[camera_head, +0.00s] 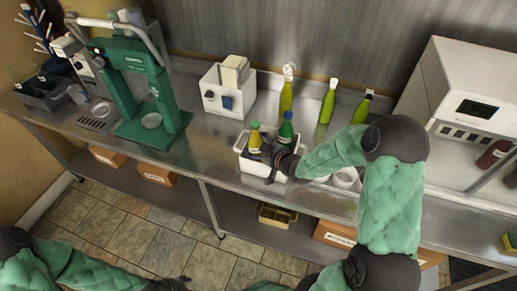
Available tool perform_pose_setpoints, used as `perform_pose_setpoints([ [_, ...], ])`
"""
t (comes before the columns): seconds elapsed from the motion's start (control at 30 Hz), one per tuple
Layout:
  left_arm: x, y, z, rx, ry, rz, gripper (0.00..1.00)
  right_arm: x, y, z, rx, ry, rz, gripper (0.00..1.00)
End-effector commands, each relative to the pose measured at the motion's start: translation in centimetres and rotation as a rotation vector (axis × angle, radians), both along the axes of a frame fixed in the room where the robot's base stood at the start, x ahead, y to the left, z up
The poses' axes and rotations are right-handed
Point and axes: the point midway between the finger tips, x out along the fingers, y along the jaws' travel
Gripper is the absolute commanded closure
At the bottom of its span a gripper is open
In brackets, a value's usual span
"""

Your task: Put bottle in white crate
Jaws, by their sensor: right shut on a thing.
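The white crate (244,165) stands on the metal counter near its front edge. A yellow bottle with a green cap (254,142) stands upright in its left part. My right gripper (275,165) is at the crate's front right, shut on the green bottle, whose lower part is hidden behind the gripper. My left gripper (177,284) is low at the bottom edge, away from the counter; its fingers are too small to read.
Several yellow-green bottles (327,103) stand along the back wall. A white toaster-like appliance (228,93) is behind the crate, a green press (135,75) to the left, and a large white machine (465,85) to the right. The counter between press and crate is clear.

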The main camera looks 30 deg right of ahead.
Motion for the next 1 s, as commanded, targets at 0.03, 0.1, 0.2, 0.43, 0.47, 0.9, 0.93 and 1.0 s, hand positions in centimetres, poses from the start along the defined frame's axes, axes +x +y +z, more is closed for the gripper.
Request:
perform_pose_setpoints([
  [0.03, 0.0, 0.0, -0.2, 0.0, 0.0, 0.0, 0.4, 0.1, -0.1, -0.2, -0.002, -0.006, -0.002, 0.8],
  [0.1, 0.0, 0.0, -0.1, 0.0, 0.0, 0.0, 0.4, 0.1, -0.2, -0.2, -0.003, -0.007, -0.001, 0.8],
  [0.2, 0.0, 0.0, -0.1, 0.0, 0.0, 0.0, 0.4, 0.2, -0.2, -0.1, -0.003, -0.008, -0.001, 0.8],
  [0.43, 0.0, 0.0, -0.4, 0.0, 0.0, 0.0, 0.4, 0.0, -0.1, -0.6, -0.001, -0.003, 0.0, 0.18],
  [0.47, 0.0, 0.0, -0.4, 0.0, 0.0, 0.0, 0.4, 0.0, -0.1, -0.5, -0.001, -0.002, 0.0, 0.11],
  [0.9, 0.0, 0.0, 0.1, 0.0, 0.0, 0.0, 0.4, 0.0, -0.1, -0.1, -0.001, -0.002, 0.0, 0.11],
  [0.93, 0.0, 0.0, 0.1, 0.0, 0.0, 0.0, 0.4, -0.2, -0.2, 0.0, -0.002, -0.002, -0.002, 0.11],
  [1.0, 0.0, 0.0, 0.3, 0.0, 0.0, 0.0, 0.4, -1.1, -0.4, 0.3, -0.002, -0.002, -0.005, 0.11],
])
